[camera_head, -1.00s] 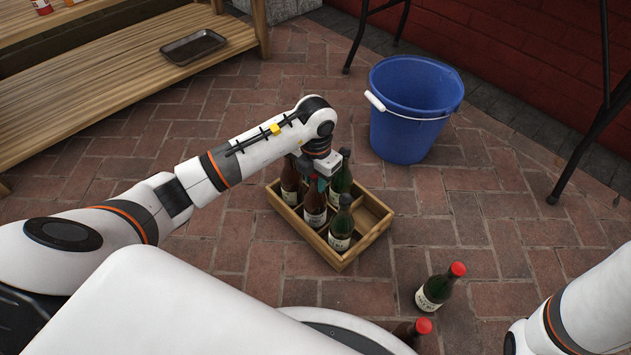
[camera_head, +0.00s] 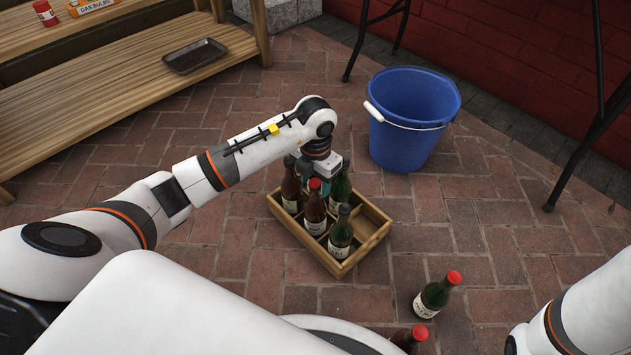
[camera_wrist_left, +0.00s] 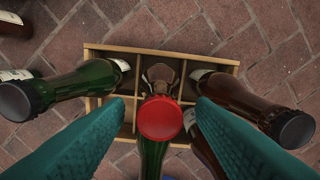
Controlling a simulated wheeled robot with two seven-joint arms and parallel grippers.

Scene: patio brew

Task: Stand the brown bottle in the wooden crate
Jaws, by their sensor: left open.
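The brown bottle (camera_head: 314,211), with a red cap and a pale label, stands upright in a compartment of the wooden crate (camera_head: 303,238). In the left wrist view its red cap (camera_wrist_left: 160,118) lies between the teal fingers, with a gap on both sides. The crate's rim (camera_wrist_left: 150,50) shows beyond it. My left gripper (camera_head: 321,181) is open just behind the bottle's top, partly hidden by the bottles. My right gripper is out of view; only part of my right arm shows at lower right.
A blue bucket (camera_head: 408,130) stands behind right, a wooden shelf (camera_head: 110,105) at left.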

